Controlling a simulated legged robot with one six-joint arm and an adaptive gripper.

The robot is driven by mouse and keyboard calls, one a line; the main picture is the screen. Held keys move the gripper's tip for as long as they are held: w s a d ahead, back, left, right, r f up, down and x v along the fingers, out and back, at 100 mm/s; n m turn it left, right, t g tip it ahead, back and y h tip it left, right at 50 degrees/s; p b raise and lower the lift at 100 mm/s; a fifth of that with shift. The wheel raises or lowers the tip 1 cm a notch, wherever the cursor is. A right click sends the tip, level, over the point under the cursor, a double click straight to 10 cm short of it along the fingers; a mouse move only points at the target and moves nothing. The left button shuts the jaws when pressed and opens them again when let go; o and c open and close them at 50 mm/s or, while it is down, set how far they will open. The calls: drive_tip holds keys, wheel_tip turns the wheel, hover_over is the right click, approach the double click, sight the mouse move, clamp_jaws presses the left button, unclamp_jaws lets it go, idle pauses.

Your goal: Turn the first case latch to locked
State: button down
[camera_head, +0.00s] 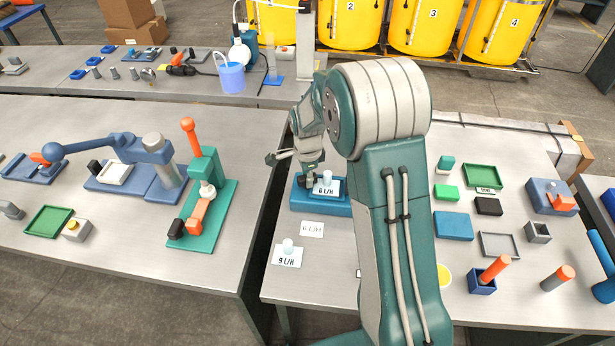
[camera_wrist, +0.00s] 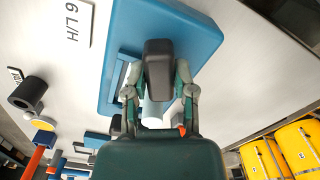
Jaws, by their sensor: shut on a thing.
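My gripper (camera_head: 311,172) is over a blue base (camera_head: 325,208) at the left of the right-hand bench. In the wrist view my gripper (camera_wrist: 160,84) is shut on a dark block (camera_wrist: 158,65), with a finger on each side. The blue base (camera_wrist: 207,42) is behind that block. A blue box (camera_head: 540,190) with an orange handle (camera_head: 562,203) sits far right.
A card marked 9 L/H (camera_head: 287,256) and another card (camera_head: 312,229) lie in front of the base. A gap separates this bench from the left one, which holds a green fixture (camera_head: 204,200).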

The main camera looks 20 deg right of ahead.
drive_tip(key=m, duration=0.5)
drive_tip(key=shift+f, duration=0.1)
idle(0.5)
drive_tip(key=shift+c, duration=2.2)
unclamp_jaws()
drive_tip(key=shift+w+a, duration=0.1)
wheel_tip(320, 180, up, 12)
